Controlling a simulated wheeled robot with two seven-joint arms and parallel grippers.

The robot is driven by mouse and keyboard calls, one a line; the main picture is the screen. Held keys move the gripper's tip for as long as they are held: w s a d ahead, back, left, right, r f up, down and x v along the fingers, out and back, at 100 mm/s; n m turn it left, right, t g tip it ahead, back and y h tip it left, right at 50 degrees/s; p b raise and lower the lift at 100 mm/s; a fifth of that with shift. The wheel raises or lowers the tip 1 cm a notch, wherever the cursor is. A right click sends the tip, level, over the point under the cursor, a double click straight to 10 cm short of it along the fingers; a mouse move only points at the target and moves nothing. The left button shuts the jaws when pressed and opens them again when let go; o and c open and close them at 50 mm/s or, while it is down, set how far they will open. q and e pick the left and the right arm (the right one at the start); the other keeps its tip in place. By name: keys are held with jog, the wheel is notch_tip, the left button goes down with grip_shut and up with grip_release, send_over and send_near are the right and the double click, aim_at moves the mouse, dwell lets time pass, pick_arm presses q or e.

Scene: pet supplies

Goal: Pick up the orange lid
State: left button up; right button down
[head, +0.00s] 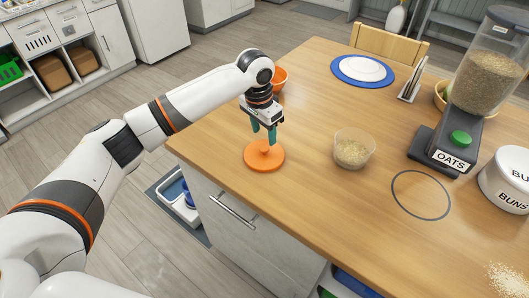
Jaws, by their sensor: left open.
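The orange lid (264,158) lies flat on the wooden counter near its left edge, with a small raised knob in its middle. My left gripper (263,138) points down right above the lid. Its two green fingers are open and reach down to either side of the knob, close to it. I cannot tell whether they touch the lid. My right gripper does not show.
A clear tub (354,149) of oats stands right of the lid. An orange bowl (280,78) sits behind my left gripper. A dispenser (470,95) and a white canister (507,180) stand at the right. A dark ring (394,196) marks bare counter.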

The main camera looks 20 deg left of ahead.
aim_at(264, 147)
pick_arm(q)
jog(key=shift+s+f+p, duration=0.15)
jog(key=shift+f+p, duration=0.1)
jog(key=shift+f, duration=0.3)
jog(key=shift+s+f+p, duration=0.15)
jog(key=shift+f+p, duration=0.1)
jog(key=shift+f, duration=0.25)
notch_tip(264, 147, down, 2)
jog(key=shift+f, duration=0.1)
jog(key=shift+w+f, duration=0.1)
jog(key=shift+f, duration=0.15)
jog(key=c, duration=1.1)
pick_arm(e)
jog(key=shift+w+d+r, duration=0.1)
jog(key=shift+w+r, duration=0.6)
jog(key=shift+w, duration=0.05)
